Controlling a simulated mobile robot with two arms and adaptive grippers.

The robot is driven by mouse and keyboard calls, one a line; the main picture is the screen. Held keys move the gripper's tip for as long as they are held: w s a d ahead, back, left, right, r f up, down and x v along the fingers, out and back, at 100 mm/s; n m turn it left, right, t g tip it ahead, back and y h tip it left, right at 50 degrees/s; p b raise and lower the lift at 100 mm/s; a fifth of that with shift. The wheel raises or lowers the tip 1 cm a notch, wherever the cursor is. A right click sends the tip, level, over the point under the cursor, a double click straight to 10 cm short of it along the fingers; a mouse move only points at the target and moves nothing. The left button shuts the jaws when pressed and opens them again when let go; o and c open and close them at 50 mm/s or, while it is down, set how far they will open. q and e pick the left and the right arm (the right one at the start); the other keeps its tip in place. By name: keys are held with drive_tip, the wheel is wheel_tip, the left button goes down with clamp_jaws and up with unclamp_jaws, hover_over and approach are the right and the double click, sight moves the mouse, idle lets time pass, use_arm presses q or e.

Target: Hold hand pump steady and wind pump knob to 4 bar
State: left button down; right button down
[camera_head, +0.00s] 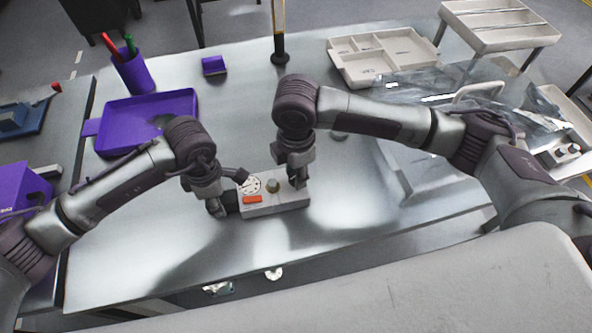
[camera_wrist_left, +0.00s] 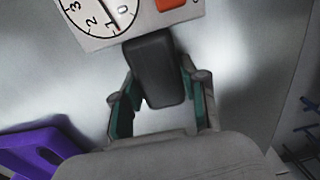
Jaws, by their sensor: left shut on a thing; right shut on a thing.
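The hand pump (camera_head: 275,205) is a pale block lying on the metal table, with a round white gauge (camera_head: 252,185), a red label (camera_head: 252,199) and a brass-coloured fitting (camera_head: 272,186) on top. My left gripper (camera_head: 222,207) is shut on the pump's dark handle at its left end. The left wrist view shows the dark handle (camera_wrist_left: 157,70) between the fingers. There the gauge face (camera_wrist_left: 98,14) is partly cut off, and its red needle points near 1. My right gripper (camera_head: 297,181) points down, shut at the pump's right end; the pump knob is hidden by its fingers.
A purple tray (camera_head: 150,104) and a purple pen cup (camera_head: 133,75) stand at the back left. A small purple block (camera_head: 214,65) and a pale compartment tray (camera_head: 385,55) lie at the back. The table in front of the pump is clear.

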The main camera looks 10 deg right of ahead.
drive_tip(key=m, duration=0.7)
idle(0.6)
drive_tip(key=c, duration=0.8)
unclamp_jaws()
drive_tip(key=shift+r, duration=0.1)
wheel_tip(320, 180, up, 12)
